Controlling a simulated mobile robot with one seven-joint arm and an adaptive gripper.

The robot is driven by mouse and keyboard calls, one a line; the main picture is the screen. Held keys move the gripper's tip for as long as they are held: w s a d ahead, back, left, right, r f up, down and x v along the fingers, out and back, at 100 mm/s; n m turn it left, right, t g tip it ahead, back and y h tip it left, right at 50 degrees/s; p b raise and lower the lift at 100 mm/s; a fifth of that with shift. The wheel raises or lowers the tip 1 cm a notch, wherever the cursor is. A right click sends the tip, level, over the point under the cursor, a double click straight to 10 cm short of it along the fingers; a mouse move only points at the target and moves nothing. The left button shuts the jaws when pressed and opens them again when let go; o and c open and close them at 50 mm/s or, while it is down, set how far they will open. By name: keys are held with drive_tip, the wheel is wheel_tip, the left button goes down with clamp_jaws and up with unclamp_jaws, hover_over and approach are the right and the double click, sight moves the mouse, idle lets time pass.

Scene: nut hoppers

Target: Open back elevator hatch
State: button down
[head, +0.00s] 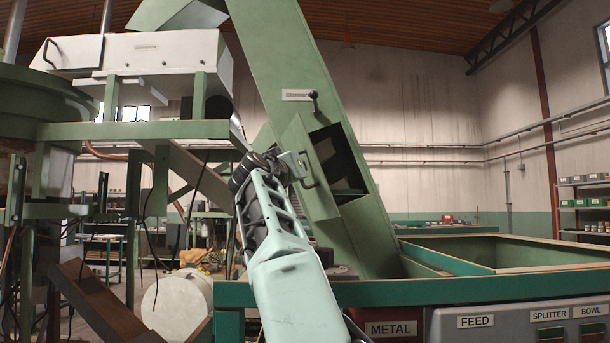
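The green elevator (275,65) slopes up from the hopper toward the upper left. Its hatch door (316,198) is swung out to the left, leaving a dark opening (340,160) with a shelf-like edge inside. A dark bar handle (312,181) is on the door's face. My gripper (298,165) is at the door's left side, close beside the handle. The fingers are small and overlap the door, so I cannot tell whether they touch or hold the handle.
A knob (314,97) and a label sit above the opening. A green hopper (475,250) stands at right, above panels marked METAL and FEED. A white box (150,53) on a green frame (135,131) is at left, close to my arm.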

drive_tip(key=a+m+h+p, duration=0.1)
drive_tip(key=a+f+m+g+h+p, duration=0.1)
drive_tip(key=a+h+p, duration=0.1)
drive_tip(key=w+a+f+m+h+p, duration=0.1)
drive_tip(key=h, duration=0.1)
drive_tip(key=shift+a+m+g+p, duration=0.3)
drive_tip(key=shift+g, duration=0.1)
drive_tip(key=shift+f, duration=0.1)
drive_tip(key=c, duration=2.1)
unclamp_jaws()
drive_tip(key=shift+s, duration=0.1)
drive_tip(key=shift+h, duration=0.3)
drive_tip(key=shift+s+a+r, duration=0.1)
drive_tip(key=shift+r, duration=0.1)
